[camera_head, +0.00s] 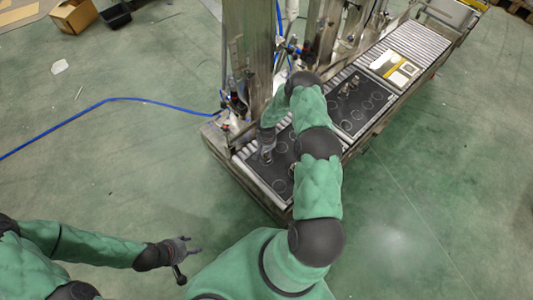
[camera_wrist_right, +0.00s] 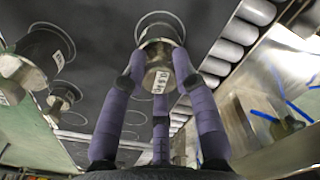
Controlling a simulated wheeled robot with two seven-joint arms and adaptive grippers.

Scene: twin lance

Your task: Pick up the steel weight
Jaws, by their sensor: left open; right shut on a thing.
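A small steel weight (camera_wrist_right: 158,77) with a white label stands between the fingers of my right gripper in the right wrist view. The fingers are shut on it from both sides, with a third finger below. A printed ring shows behind the weight on the dark board; I cannot tell whether it touches the board. In the head view my right gripper (camera_head: 266,150) is low over the near board (camera_head: 259,175), and its weight is mostly hidden. My left gripper (camera_head: 183,262) is open and empty, over the floor at lower left.
Other weights (camera_wrist_right: 62,97) stand left of the held one in the right wrist view, including a larger labelled one (camera_wrist_right: 46,46). A second ringed board (camera_head: 362,108) lies further along the roller conveyor (camera_head: 418,42). Metal columns (camera_head: 247,50) rise behind the near board.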

